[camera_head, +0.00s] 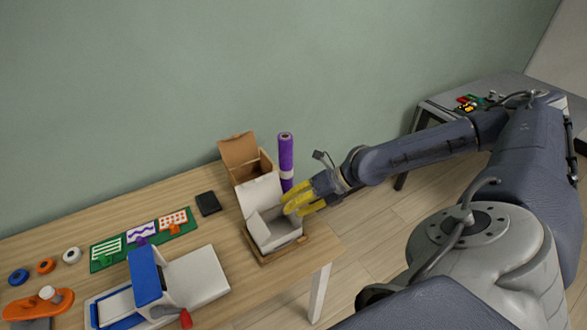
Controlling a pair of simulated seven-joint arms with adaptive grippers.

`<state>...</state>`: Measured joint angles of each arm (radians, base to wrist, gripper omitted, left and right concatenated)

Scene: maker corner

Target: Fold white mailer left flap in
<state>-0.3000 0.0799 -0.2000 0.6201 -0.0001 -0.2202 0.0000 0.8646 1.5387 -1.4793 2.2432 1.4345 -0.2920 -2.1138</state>
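The white mailer (262,197) is an open box with its lid raised at the back, near the right end of the wooden table. It sits on a brown tray or base (273,257). My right gripper (287,212) has yellow fingers and reaches over the mailer's right side, close to its right wall. The fingers look spread apart, with nothing visible between them. Whether they touch the mailer is unclear. The left flap is hard to make out at this size. My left gripper is out of the picture.
A brown cardboard box (239,152) stands open behind the mailer, beside a purple roll (286,160). A black item (208,203) lies left of it. A green board (112,249) and a blue and white device (148,277) are further left. The table edge is near the mailer's right.

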